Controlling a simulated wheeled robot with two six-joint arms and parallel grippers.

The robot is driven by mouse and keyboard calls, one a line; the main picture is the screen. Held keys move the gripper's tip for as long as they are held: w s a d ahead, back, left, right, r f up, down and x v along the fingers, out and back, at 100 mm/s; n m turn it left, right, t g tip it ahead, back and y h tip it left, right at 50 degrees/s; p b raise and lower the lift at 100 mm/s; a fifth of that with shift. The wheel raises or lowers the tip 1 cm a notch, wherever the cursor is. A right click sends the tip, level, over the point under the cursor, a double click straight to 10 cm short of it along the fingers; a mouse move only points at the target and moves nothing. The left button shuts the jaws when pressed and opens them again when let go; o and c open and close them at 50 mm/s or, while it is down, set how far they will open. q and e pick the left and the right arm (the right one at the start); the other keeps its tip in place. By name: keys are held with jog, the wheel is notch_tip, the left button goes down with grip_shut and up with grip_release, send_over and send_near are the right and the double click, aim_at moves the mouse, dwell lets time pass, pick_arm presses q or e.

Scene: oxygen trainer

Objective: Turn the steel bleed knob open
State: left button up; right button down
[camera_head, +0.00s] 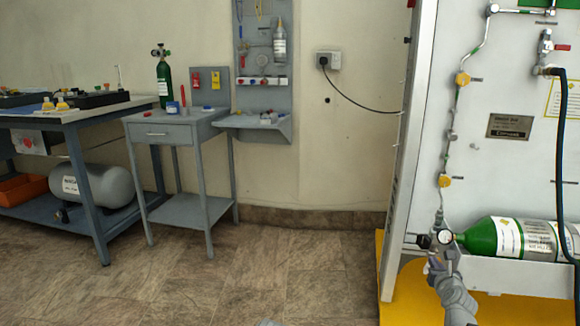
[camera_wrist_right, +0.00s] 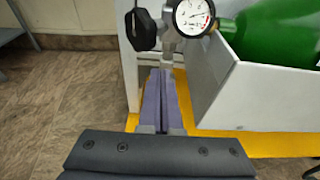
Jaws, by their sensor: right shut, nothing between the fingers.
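A green cylinder (camera_head: 482,238) lies at the lower right with a pressure gauge (camera_head: 444,237) and a black knob (camera_head: 424,241) at its valve end. In the right wrist view the gauge (camera_wrist_right: 194,16) and black knob (camera_wrist_right: 141,28) show close up. A small grey metal fitting (camera_wrist_right: 168,62) hangs below them; I cannot tell if it is the steel bleed knob. My right gripper (camera_head: 436,262) is shut and empty just below the gauge. In the wrist view its fingertips (camera_wrist_right: 164,73) are close under the fitting; contact is unclear. My left gripper is out of view.
A white panel (camera_head: 480,180) with a steel pipe and yellow fittings rises above the cylinder. A white shelf wall (camera_wrist_right: 255,90) stands right of my right gripper. A black hose (camera_head: 560,200) hangs at the far right. A grey side table (camera_head: 172,130) stands left; floor between is clear.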

jog(key=v, duration=0.2)
jog(key=f+v, duration=0.1)
jog(key=shift+s+a+r, duration=0.1)
jog(key=shift+s+r, duration=0.05)
jog(key=shift+s, duration=0.35)
jog(key=shift+s+d, duration=0.35)
jog(key=shift+d, duration=0.2)
jog(key=shift+s+d, duration=0.4)
jog(key=shift+d, duration=0.15)
jog(key=shift+w, duration=0.1)
jog(key=r+x, duration=0.1)
jog(key=x, duration=0.5)
jog(key=shift+w, duration=0.5)
jog(key=shift+f+b, duration=0.15)
jog(key=shift+b, duration=0.25)
